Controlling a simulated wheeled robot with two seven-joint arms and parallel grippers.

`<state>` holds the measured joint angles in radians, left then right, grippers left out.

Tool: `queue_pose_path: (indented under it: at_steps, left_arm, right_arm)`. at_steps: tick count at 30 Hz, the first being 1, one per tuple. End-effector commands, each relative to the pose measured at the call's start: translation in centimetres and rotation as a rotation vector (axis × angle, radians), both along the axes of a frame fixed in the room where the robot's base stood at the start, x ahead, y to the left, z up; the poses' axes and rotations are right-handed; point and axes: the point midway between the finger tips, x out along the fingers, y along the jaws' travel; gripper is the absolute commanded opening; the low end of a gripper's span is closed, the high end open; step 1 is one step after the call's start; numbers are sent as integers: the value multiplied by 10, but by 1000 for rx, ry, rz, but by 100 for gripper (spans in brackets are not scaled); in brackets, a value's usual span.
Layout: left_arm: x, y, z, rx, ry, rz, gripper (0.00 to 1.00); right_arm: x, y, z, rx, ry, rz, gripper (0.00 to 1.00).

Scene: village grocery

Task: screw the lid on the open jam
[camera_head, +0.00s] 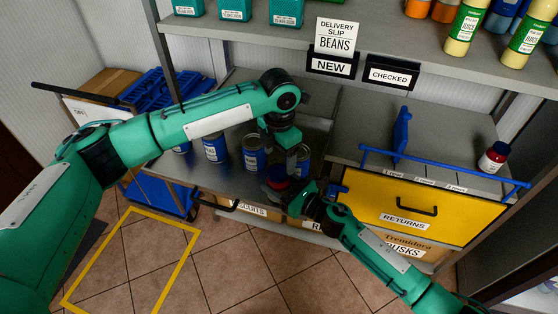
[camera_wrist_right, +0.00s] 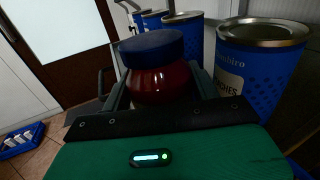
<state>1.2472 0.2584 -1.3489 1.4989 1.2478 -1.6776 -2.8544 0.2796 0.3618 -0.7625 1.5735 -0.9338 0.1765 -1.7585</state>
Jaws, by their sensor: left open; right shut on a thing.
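The red jam jar (camera_wrist_right: 160,84) is between the fingers of my right gripper (camera_head: 290,190), which is shut on it. The jar looks upright, just in front of the shelf's edge in the head view. A dark blue lid (camera_wrist_right: 151,47) sits on top of the jar in the right wrist view; whether it is screwed tight I cannot tell. My left gripper (camera_head: 283,150) is open and points down just above the lid in the head view. Its fingers are partly hidden by its own body. The jar (camera_head: 276,186) is small and dark in the head view.
Several blue cans (camera_head: 254,152) stand on the grey shelf close behind the grippers. Another red jar with a blue lid (camera_head: 494,157) stands on the right-hand counter, beyond a blue rail (camera_head: 440,174). A yellow RETURNS drawer (camera_head: 420,208) is below. Blue crates (camera_head: 170,92) are at left.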

Motion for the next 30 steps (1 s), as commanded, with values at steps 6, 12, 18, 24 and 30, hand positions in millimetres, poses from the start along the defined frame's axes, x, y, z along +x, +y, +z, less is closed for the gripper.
queue_pose_path:
  at_steps: [6, 12, 18, 24, 30]
  left_arm:
    - [0, 0, 0, 1, 1, 0, 68]
    - [0, 0, 0, 1, 1, 70, 68]
    - [0, 0, 2, 1, 1, 326, 68]
    - [0, 0, 5, 2, 0, 644, 68]
    - [0, 0, 8, 0, 0, 963, 68]
  right_arm:
    - [-1, 0, -1, -2, 1, 1, 0]
    - [-1, 0, -1, -1, 1, 1, 0]
    - [-1, 0, -1, -1, 1, 1, 0]
    - [-1, 0, -1, -1, 1, 1, 0]
    - [-1, 0, -1, -1, 1, 1, 0]
